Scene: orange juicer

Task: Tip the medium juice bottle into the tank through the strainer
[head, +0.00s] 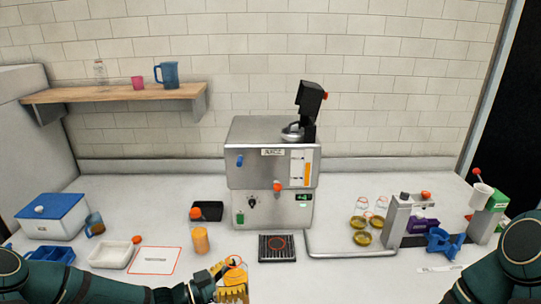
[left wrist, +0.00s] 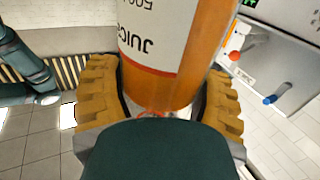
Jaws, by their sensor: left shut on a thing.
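My left gripper (head: 232,281) is low at the front of the counter, left of the drip grate. In the left wrist view, its yellow fingers (left wrist: 160,110) are shut around an orange bottle (left wrist: 180,75) with a white label reading "JUICE" and "500". In the head view, that bottle is mostly hidden by the gripper. The steel juice machine (head: 268,150) stands behind, with a level window (head: 300,168) on its front. A small metal bowl-shaped piece, seemingly the strainer (head: 292,131), sits on its top. My right gripper is out of view.
Another orange container (head: 200,240) stands just behind my left gripper. The drip grate (head: 277,248) lies before the machine. A black tray (head: 207,211), white tray (head: 111,254) and blue-lidded box (head: 50,218) are left. A press station (head: 400,215) is right. A black head (head: 311,98) rises above the machine.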

